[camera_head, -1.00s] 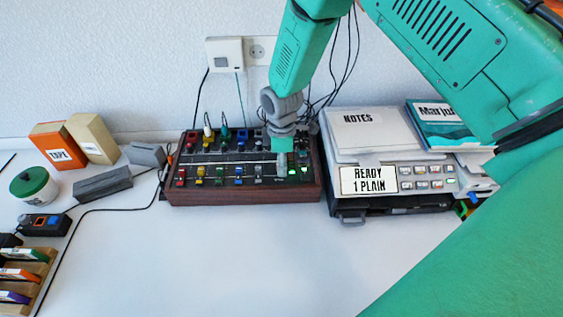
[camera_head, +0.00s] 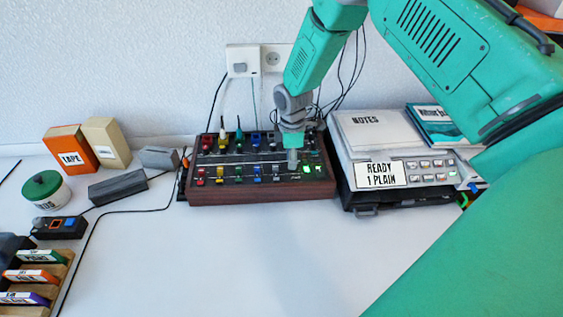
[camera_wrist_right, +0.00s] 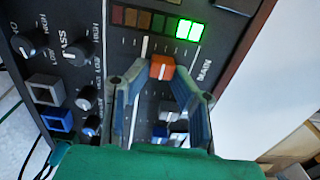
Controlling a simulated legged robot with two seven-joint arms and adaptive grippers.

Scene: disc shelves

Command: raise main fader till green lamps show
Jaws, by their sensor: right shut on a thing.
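The mixer (camera_head: 262,196), a black panel in a dark red wooden case, stands at the back middle of the table. My right gripper (camera_head: 292,160) points down onto its right part. In the right wrist view the orange main fader cap (camera_wrist_right: 162,67) sits between the fingertips of my right gripper (camera_wrist_right: 162,76), which is shut on it. The cap is near the lamp end of its slot, beside the word MAIN. In the lamp row, two green lamps (camera_wrist_right: 189,30) glow brightly; the others look dark. My left gripper is not in view.
A grey machine (camera_head: 400,195) reading READY 1 PLAIN stands close to the mixer's right. At left are a tape box (camera_head: 70,150), a green-lidded tub (camera_head: 45,188), a grey block (camera_head: 118,187) and a power strip (camera_head: 60,227) with cables.

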